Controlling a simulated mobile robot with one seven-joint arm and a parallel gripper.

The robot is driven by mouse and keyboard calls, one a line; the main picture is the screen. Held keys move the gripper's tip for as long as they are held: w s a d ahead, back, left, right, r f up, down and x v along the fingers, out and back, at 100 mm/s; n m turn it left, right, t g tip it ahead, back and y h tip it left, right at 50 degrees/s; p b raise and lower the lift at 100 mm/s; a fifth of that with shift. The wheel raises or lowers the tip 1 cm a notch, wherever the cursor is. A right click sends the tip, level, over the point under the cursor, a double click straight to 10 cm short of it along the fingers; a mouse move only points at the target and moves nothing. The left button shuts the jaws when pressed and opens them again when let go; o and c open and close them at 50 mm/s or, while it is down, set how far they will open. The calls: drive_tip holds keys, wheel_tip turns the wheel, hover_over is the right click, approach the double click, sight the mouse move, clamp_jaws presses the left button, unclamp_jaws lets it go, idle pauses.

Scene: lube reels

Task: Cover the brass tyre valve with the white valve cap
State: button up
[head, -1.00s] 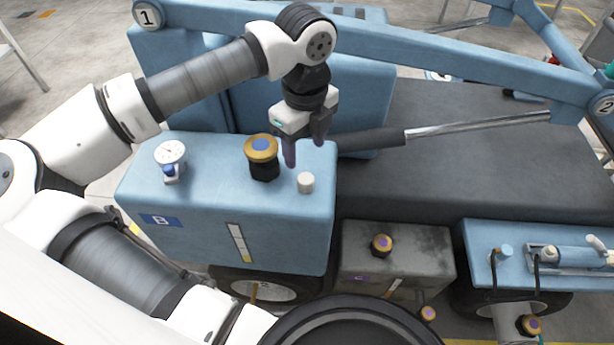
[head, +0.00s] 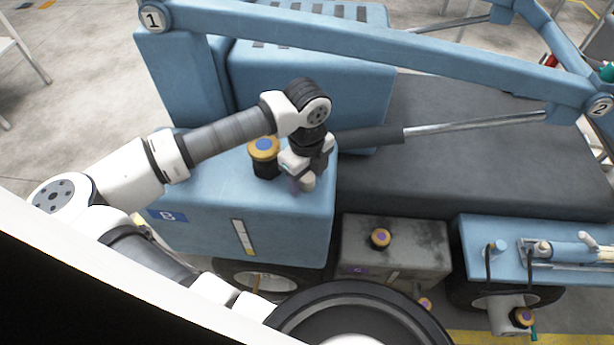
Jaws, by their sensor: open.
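The white valve cap (head: 308,184) stands upright on top of the blue box marked B (head: 205,195), near its right edge. My gripper (head: 306,180) is pointed down over the cap, its fingers low around it. The gripper is open; I cannot tell whether a finger touches the cap. A small brass-coloured stem (head: 262,284) shows at the wheel below the blue box; it looks like the brass tyre valve, partly lost in shadow.
A black filler with a yellow-rimmed cap (head: 263,152) stands close left of my gripper. A grey box (head: 405,255) with a similar cap is lower right. A thick blue beam (head: 400,50) and a cylinder with a shiny rod (head: 470,123) run behind the gripper.

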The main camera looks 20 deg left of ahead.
drive_tip(key=shift+c, duration=0.4)
drive_tip(key=c, duration=1)
drive_tip(key=shift+o, duration=0.2)
drive_tip(key=shift+r, duration=0.1)
